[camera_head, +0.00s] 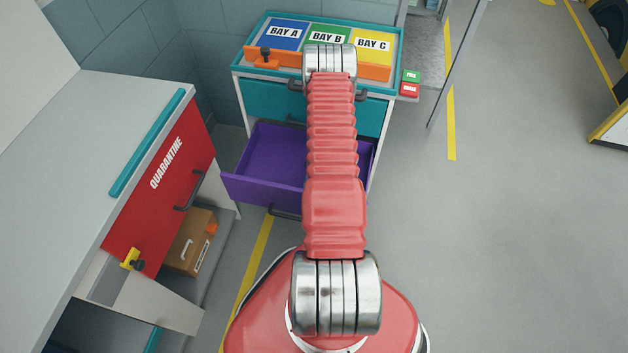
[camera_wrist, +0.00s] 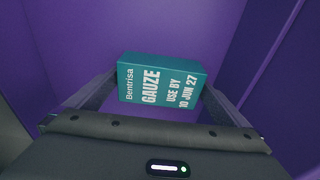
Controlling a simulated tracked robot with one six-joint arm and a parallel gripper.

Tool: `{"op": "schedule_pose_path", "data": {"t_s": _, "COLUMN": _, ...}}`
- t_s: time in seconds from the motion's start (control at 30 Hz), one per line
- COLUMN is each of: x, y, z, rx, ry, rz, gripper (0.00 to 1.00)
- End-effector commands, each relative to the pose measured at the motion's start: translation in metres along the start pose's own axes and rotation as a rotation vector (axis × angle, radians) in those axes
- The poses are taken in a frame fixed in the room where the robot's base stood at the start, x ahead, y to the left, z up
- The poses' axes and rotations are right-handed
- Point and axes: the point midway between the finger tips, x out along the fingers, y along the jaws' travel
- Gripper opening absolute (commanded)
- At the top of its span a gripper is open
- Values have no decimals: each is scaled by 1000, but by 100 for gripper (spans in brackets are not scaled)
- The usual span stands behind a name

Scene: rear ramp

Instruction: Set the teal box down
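The teal box (camera_wrist: 137,67) shows in the wrist view, with white print reading "Bentrisa GAUZE USE BY 10 JUN 27". My gripper (camera_wrist: 163,84) has one finger against each end of the box and appears shut on it. Purple surfaces surround the box in the wrist view. I cannot tell whether the box touches the floor below it. In the head view, the purple drawer (camera_head: 262,165) is pulled out of the cabinet under a shut teal drawer (camera_head: 268,101). My arm covers the right part of the purple drawer and hides my gripper and the box.
A red QUARANTINE door (camera_head: 160,195) stands left, above a brown case (camera_head: 190,242).

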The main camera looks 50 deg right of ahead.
Motion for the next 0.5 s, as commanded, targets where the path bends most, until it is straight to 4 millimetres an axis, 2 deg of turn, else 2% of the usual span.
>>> {"op": "schedule_pose_path", "data": {"t_s": 0.27, "x": -4, "y": 0, "z": -1, "rx": -1, "ry": 0, "rz": 1, "gripper": 100}}
{"op": "schedule_pose_path", "data": {"t_s": 0.5, "x": -24, "y": 1, "z": -1, "rx": 0, "ry": 1, "rz": 2, "gripper": 100}}
